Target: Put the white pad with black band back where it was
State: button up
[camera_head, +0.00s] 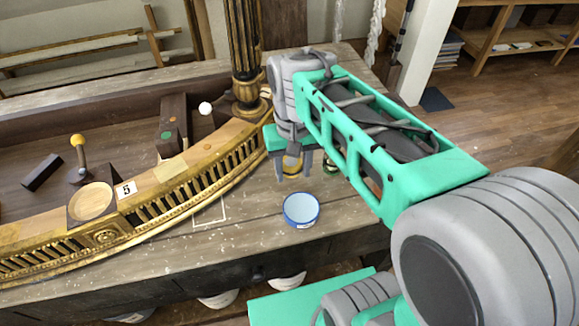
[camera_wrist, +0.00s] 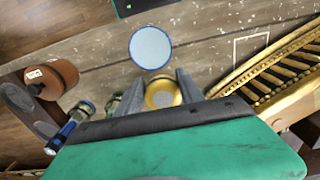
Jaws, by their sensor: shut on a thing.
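My gripper (camera_head: 293,174) is over the grey wooden top, right of the gilt curved rail, with its fingers pointing down. In the wrist view its fingers (camera_wrist: 161,88) are on either side of a round yellow thing (camera_wrist: 162,86) with a pale middle, and they are shut on it. In the head view only a little yellow (camera_head: 291,166) shows between the fingers. I cannot make out a white pad with a black band. A white rectangle outline (camera_head: 224,213) is marked on the wooden top, left of my gripper; it is empty.
A blue-rimmed pale round dish (camera_head: 301,210) stands in front of my gripper. The gilt rail (camera_head: 180,178) and dark gilt column (camera_head: 246,60) rise at left. In the wrist view, a brown pot (camera_wrist: 60,80) and blue-and-black cylinder (camera_wrist: 68,128) stand at left.

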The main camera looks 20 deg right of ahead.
jog(key=s+a+r, duration=0.1)
jog(key=s+a, duration=0.1)
jog(key=s, duration=0.4)
jog(key=shift+m, duration=0.3)
jog(key=w+d+f+p, duration=0.1)
jog(key=w, duration=0.1)
jog(key=w+d+f, duration=0.1)
jog(key=w, duration=0.2)
jog(key=w+d+f+p, duration=0.1)
jog(key=w+f, duration=0.1)
jog(key=w, duration=0.1)
jog(key=shift+w+p, duration=0.2)
jog(key=shift+p, duration=0.15)
send_over(294, 183)
notch_tip(294, 183, down, 5)
jog(key=shift+s+f+p, duration=0.1)
jog(key=shift+f+p, duration=0.1)
jog(key=shift+p, duration=0.15)
jog(key=shift+f, duration=1.7)
jog(key=shift+f, duration=0.1)
grip_shut()
jog(key=o, duration=1.5)
grip_release()
